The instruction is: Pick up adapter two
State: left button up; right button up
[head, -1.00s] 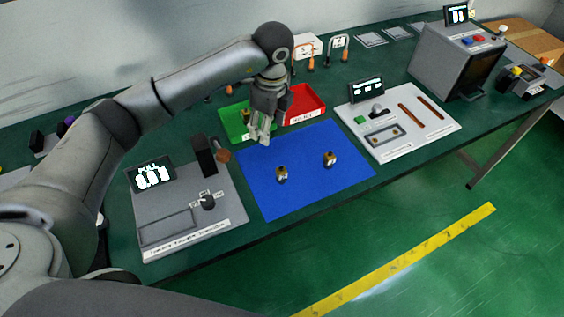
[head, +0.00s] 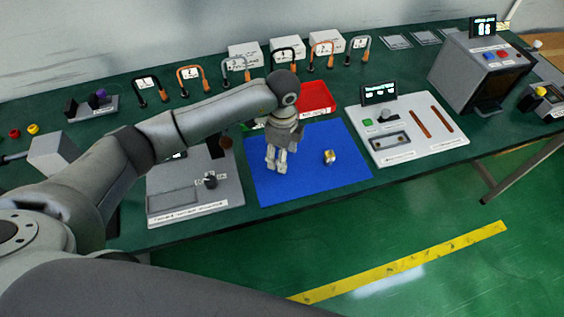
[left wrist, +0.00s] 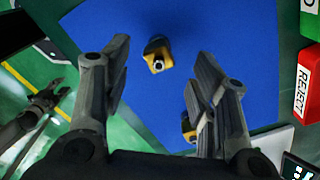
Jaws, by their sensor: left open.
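Two small brass-and-black adapters are on the blue mat (head: 305,185); I cannot read which is adapter two. One adapter (head: 329,157) stands in plain view right of my left gripper (head: 276,168). The other is hidden behind that gripper in the head view. In the left wrist view, one adapter (left wrist: 157,54) shows between the open, empty fingers (left wrist: 158,62), near their tips; I cannot tell the height gap. The second adapter (left wrist: 188,129) is partly covered by the right finger. What looks like my right gripper (left wrist: 58,92) is at that view's left edge, its jaws unclear.
A red tray (head: 318,97) is behind the mat; a green tray (head: 250,126) is mostly hidden by my arm. Grey and white panels (head: 215,195) (head: 405,150) flank the mat. A grey box device (head: 482,68) stands at right. The mat's front is clear.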

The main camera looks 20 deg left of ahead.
pick_arm(q)
notch_tip(320, 180, down, 2)
jog(key=shift+s+f+p, duration=0.1)
jog(key=shift+f+p, duration=0.05)
jog(key=shift+p, duration=0.2)
jog(key=shift+f, duration=0.55)
grip_shut()
pick_arm(e)
jog(key=shift+w+a+r, duration=0.2)
jog(key=shift+r, duration=0.55)
